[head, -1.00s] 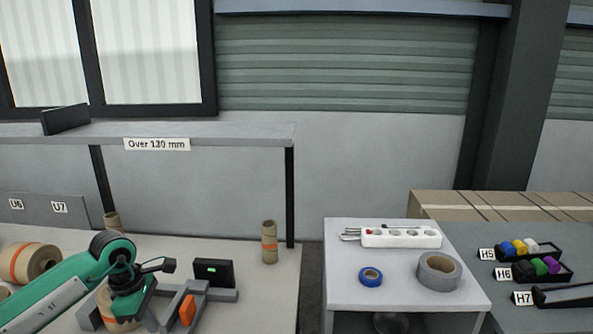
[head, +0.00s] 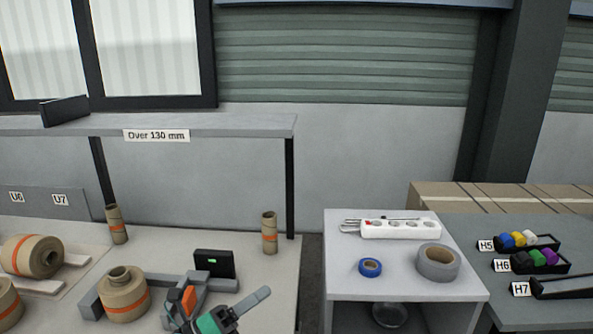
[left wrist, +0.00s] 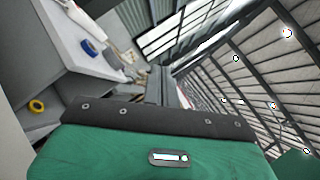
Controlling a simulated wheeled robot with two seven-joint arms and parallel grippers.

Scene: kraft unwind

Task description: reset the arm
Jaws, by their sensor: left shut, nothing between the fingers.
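My left gripper (head: 262,294) shows low in the head view, in front of the bench fixture. Its green and dark wrist part is cut by the bottom edge, and its grey fingers point up and to the right. The fingers are together with nothing between them. The left wrist view is tilted and shows a green and black part of my arm across its lower half; no fingertips show there. My right gripper is in neither view.
A banded kraft roll (head: 124,296) sits by the grey fixture (head: 190,284) and a small black display (head: 214,263). A cardboard core (head: 269,234) stands behind. The white side table (head: 337,283) holds a power strip (head: 400,230), blue tape (head: 370,267) and grey tape (head: 438,263).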

